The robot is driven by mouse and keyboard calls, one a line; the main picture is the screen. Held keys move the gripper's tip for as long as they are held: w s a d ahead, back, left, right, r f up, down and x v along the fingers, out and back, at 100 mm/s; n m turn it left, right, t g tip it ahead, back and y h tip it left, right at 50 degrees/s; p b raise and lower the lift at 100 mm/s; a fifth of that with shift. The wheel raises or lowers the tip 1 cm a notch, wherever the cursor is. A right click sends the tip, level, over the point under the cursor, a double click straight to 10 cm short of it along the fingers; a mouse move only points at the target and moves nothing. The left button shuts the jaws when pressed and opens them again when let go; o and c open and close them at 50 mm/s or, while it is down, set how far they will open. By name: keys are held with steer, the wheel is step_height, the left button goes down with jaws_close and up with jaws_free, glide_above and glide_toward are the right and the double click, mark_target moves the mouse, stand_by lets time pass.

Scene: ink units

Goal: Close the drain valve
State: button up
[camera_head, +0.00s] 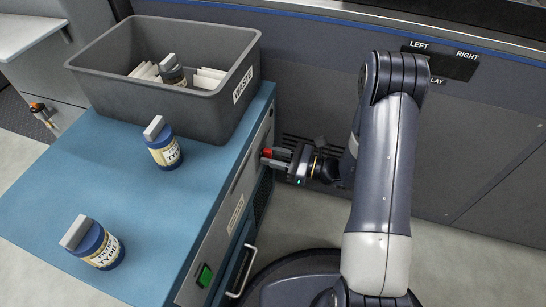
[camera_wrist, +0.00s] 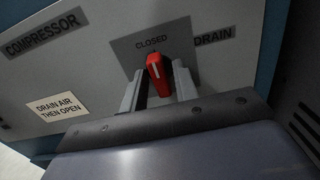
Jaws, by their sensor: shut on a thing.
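The drain valve's red handle (camera_wrist: 155,68) sits on the grey panel (camera_wrist: 75,72) of the compressor cabinet, beside the word DRAIN and just below the word CLOSED. A white line on the handle points up toward CLOSED. My gripper (camera_wrist: 160,84) has one finger on each side of the handle and is shut on it. In the head view the red handle (camera_head: 267,152) shows at the cabinet's right side, with my gripper (camera_head: 274,159) reaching it from the right. The handle's lower part is hidden by my gripper.
The blue cabinet top (camera_head: 75,180) carries a grey WASTE bin (camera_head: 150,106) and two blue bottles (camera_head: 165,153) (camera_head: 104,251). Another bottle (camera_head: 172,72) is in the bin. A green switch (camera_head: 204,275) and a bar handle (camera_head: 243,273) are on the cabinet front. A dark wall panel stands behind my arm.

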steer(key=shift+f, duration=0.1)
stand_by(0.3)
steer(key=o, duration=0.7)
steer(key=shift+c, duration=0.2)
steer(key=p+v, duration=0.3)
steer(key=v, duration=0.7)
steer(key=shift+d, duration=0.4)
steer(key=shift+s+a, duration=0.1)
steer(key=b+x, duration=0.3)
steer(key=x, duration=0.7)
steer(key=shift+a, duration=0.3)
